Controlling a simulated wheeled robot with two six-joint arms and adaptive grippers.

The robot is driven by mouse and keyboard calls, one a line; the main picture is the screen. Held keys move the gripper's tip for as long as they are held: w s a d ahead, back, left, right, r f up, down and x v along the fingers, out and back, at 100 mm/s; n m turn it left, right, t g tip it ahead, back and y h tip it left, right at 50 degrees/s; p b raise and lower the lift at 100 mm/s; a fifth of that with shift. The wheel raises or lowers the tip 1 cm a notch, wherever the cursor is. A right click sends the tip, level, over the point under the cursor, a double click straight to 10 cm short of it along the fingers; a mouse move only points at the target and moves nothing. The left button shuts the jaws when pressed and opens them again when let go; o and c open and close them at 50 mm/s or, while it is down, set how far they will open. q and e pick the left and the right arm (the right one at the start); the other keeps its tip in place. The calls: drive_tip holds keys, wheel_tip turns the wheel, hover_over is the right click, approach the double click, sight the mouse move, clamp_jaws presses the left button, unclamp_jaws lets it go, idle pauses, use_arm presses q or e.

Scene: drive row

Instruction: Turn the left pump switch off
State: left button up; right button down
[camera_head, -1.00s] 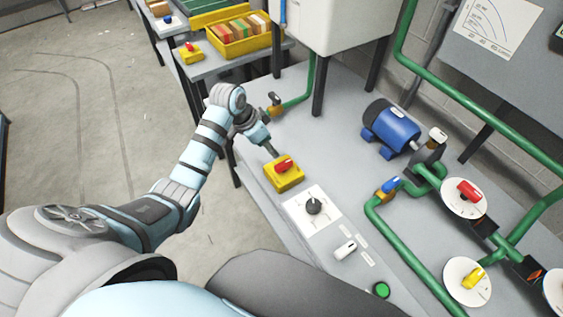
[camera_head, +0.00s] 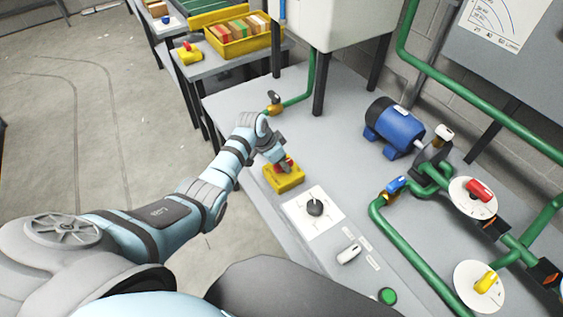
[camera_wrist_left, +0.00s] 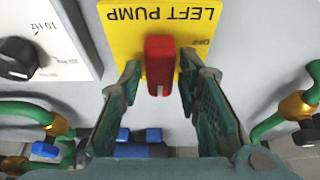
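The left pump switch is a red handle (camera_wrist_left: 160,65) on a yellow box (camera_wrist_left: 113,35) marked "LEFT PUMP", upside down in the left wrist view. A small "OFF" mark is beside the handle. In the head view the yellow box (camera_head: 284,180) sits near the bench's front edge, its red handle (camera_head: 289,167) partly hidden by my gripper. My left gripper (camera_wrist_left: 161,78) is open, one finger on each side of the red handle, with gaps showing on both sides. In the head view my left gripper (camera_head: 280,163) is right at the box. My right gripper is not in view.
A white plate with a black knob (camera_head: 315,207), a white switch (camera_head: 348,253) and a green button (camera_head: 387,296) lie along the bench (camera_head: 240,105). A blue motor (camera_head: 392,127) and green pipes (camera_head: 390,240) stand behind. Open floor lies left.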

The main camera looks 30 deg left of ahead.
use_arm(q)
clamp_jaws()
